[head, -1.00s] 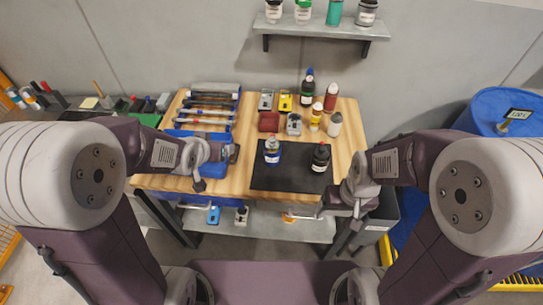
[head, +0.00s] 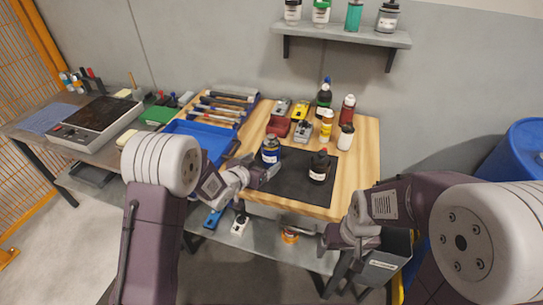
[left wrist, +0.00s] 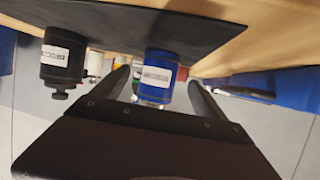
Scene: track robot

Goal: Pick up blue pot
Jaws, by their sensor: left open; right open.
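The blue pot (head: 270,151), a small bottle with a white label, stands upright at the left edge of a dark mat (head: 290,186) on the wooden workbench. My left gripper (head: 268,173) is open close in front of it, on the near side. In the left wrist view, which is upside down, the blue pot (left wrist: 160,75) shows between the two fingers (left wrist: 158,93). Whether they touch it I cannot tell. My right gripper (head: 335,238) is open and empty near the bench's front right, away from the pot.
A black bottle (head: 319,168) stands on the mat to the right of the blue pot. Yellow (head: 326,126), red and white-labelled bottles stand behind. A blue tray (head: 205,137) lies left. The mat's front is clear. A shelf (head: 345,36) hangs on the wall.

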